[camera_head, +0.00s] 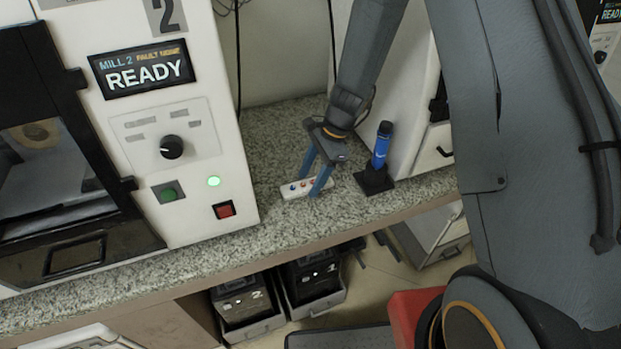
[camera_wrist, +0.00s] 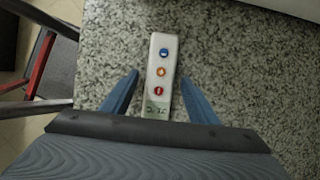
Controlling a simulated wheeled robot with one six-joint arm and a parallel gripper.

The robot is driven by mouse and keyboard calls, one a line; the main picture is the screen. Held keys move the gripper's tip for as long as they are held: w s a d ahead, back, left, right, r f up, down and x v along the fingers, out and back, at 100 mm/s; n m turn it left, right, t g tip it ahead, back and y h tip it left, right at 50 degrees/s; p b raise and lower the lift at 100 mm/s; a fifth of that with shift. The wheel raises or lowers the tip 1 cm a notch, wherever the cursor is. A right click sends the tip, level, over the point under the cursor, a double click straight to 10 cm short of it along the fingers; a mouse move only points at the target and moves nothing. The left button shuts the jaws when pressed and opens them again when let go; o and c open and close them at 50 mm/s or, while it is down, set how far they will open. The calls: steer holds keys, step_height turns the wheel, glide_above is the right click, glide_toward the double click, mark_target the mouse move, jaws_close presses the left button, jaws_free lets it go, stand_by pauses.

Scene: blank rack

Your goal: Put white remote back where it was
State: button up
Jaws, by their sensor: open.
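The white remote (camera_head: 296,189) lies flat on the speckled counter between the mill and a blue cylinder. In the wrist view the remote (camera_wrist: 162,50) shows blue, orange and red buttons in a row and a dark marking at its near end. My gripper (camera_head: 313,183) points down at the remote, with its blue fingers apart. In the wrist view the open fingers (camera_wrist: 160,92) stand one on each side of the remote, with a gap to it on both sides. The near end of the remote reaches close to the gripper body.
The mill marked 2 (camera_head: 163,152), with a READY screen, stands left of the remote. A blue cylinder (camera_head: 382,146) stands upright in a black holder (camera_head: 374,180) just right of my gripper. The speckled counter (camera_head: 274,135) is clear behind the remote. Its front edge is close. Dark bins (camera_head: 243,302) sit below.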

steer(key=b+v, duration=0.2)
steer(key=v, duration=0.9)
steer(key=s+d+r+n+t+h, duration=0.1)
steer(key=s+d+r+n+h, duration=0.1)
steer(key=s+d+n, duration=0.3)
steer(key=s+d+r+n+t+h, duration=0.1)
steer(key=s+d+r+n+h, duration=0.1)
steer(key=s+d+n, duration=0.3)
steer(key=shift+s+r+n, duration=0.2)
steer(key=shift+s+n, duration=2.2)
steer(key=shift+s, duration=0.85)
